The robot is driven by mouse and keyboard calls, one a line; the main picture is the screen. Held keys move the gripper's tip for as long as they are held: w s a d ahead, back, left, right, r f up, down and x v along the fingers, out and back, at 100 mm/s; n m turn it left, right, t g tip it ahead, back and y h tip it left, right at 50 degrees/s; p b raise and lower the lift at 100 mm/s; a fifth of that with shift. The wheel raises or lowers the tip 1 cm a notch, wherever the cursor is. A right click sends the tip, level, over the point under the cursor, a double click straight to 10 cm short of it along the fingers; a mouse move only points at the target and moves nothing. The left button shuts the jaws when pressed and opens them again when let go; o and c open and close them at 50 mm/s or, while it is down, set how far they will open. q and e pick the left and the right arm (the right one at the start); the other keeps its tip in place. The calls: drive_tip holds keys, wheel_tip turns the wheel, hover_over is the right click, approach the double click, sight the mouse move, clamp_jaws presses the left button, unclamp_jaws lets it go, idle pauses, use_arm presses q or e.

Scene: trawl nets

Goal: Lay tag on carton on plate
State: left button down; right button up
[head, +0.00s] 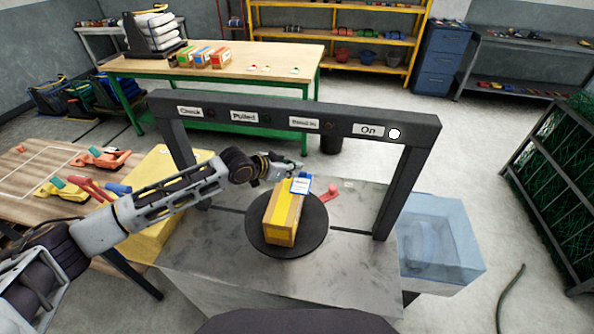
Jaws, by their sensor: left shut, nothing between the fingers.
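The yellow carton (280,221) lies on the round black plate (313,228) under the dark frame. A small blue-and-white tag (300,186) shows at the carton's far end and seems to rest on its top, though I cannot tell if it lies fully flat. My left gripper (297,166) is shut and empty, just behind and above the tag, a little to its left. Whether its fingertips touch the tag is unclear. My right gripper is not in view.
The dark frame (290,112) with labels and an "On" sign spans the grey metal table (200,262). A red object (328,193) lies right of the plate. A blue translucent bin (440,240) stands at the right. A wooden table (40,190) with tools is at the left.

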use_arm(q)
drive_tip(key=shift+w+d, duration=0.45)
drive_tip(key=shift+d, duration=0.2)
drive_tip(key=shift+a+f+p, duration=0.1)
drive_tip(key=shift+f+p, duration=0.25)
drive_tip(key=shift+f, duration=0.45)
drive_tip(key=shift+s+a+p, duration=0.3)
drive_tip(key=shift+s+a, duration=0.05)
drive_tip(key=shift+a, duration=0.05)
drive_tip(key=s+a+p, duration=0.1)
drive_tip(key=s+a, duration=0.1)
drive_tip(key=shift+s+a+p, duration=0.15)
drive_tip(key=shift+a+p, duration=0.2)
drive_tip(key=shift+s+a+p, duration=0.55)
drive_tip(key=shift+s+a, duration=0.05)
drive_tip(key=shift+a, duration=0.1)
drive_tip(key=shift+s+a, duration=0.1)
drive_tip(key=shift+a, duration=0.05)
